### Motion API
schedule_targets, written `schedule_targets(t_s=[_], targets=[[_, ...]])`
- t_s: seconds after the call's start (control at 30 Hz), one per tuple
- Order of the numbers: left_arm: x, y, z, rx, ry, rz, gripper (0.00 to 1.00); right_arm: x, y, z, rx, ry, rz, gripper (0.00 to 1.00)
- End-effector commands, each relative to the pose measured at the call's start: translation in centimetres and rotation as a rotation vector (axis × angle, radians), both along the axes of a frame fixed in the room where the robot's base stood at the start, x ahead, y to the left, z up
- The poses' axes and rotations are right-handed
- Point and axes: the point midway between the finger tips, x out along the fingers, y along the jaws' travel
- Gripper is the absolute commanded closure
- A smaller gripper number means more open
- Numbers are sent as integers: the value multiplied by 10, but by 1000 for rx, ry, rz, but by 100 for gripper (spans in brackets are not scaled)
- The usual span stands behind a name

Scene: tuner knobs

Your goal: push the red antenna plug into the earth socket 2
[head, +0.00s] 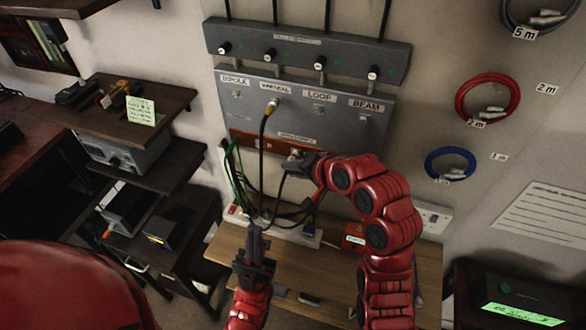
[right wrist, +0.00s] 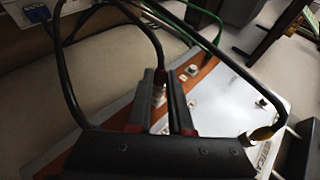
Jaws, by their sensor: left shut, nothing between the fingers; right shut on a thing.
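My right gripper (head: 303,162) is shut on the red antenna plug (right wrist: 160,77), in front of the brown earth strip (head: 247,143) along the grey panel's lower edge. In the right wrist view the plug shows a red band and a metal part between the fingers (right wrist: 163,98), with a black cable leading away. The earth strip (right wrist: 208,69) lies close behind it, with a small socket (right wrist: 193,70) beside the plug. I cannot tell how far the plug is into a socket, or its socket number. My left gripper (head: 258,240) is shut and empty, low over the wooden desk.
A yellow-banded plug (head: 271,104) sits in the grey panel (head: 330,120) under VERTICAL, its black cable hanging down. Green and black cables (head: 236,175) hang left of my right gripper. A power strip (head: 300,235) lies on the desk (head: 225,243). Dark shelves (head: 130,125) stand at left.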

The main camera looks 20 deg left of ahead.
Motion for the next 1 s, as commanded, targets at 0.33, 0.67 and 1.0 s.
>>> schedule_targets(t_s=[0.33,0.67,1.0], targets=[[0,0,-1,0,0,0,100,3,0,0,2,-1,0,100],[0,0,-4,0,0,0,100,11,0,0,2,-1,1,100],[0,0,-6,0,0,0,100,17,0,0,2,0,1,70]])
